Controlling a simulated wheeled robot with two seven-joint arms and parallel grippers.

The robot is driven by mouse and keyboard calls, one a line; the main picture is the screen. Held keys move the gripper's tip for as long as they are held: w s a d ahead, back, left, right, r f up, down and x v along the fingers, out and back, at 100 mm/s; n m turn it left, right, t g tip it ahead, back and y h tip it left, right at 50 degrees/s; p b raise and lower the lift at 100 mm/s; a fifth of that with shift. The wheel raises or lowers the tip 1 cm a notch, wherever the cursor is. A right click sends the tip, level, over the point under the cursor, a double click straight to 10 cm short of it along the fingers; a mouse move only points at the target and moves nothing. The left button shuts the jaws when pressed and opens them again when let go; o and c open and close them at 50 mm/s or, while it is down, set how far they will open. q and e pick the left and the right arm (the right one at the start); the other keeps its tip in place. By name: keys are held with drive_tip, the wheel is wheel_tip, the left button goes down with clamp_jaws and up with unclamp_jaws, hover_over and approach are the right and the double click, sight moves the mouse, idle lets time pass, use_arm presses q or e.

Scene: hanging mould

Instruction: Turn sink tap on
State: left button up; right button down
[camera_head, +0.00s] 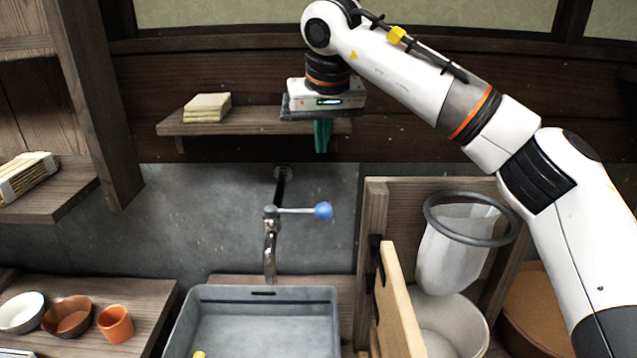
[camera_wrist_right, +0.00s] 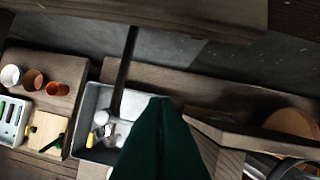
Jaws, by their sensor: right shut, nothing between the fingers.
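The sink tap (camera_head: 270,245) stands on the wall behind the grey sink (camera_head: 335,310). Its lever points to the right and ends in a blue ball (camera_head: 323,211). My right gripper (camera_head: 322,136) is shut and empty, with green fingers pointing down, above and apart from the blue ball, by the right end of the wall shelf. In the right wrist view the green fingers (camera_wrist_right: 163,140) fill the lower middle and hide part of the sink (camera_wrist_right: 92,100); the tap's dark pipe (camera_wrist_right: 127,70) shows to their left. My left gripper is not in view.
The wall shelf (camera_head: 240,120) holds a stack of pale blocks (camera_head: 208,107). A wooden board (camera_head: 398,305) and a ring with a white bag (camera_head: 455,250) stand right of the sink. Bowls (camera_head: 68,317) and an orange cup (camera_head: 116,324) sit on the left counter. The wall around the lever is clear.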

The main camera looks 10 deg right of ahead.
sight(298, 211)
use_arm(q)
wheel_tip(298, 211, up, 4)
drive_tip(key=p, duration=0.4)
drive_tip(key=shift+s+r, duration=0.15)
use_arm(e)
wheel_tip(298, 211, down, 10)
drive_tip(key=shift+s, duration=0.35)
drive_tip(key=shift+f, duration=0.1)
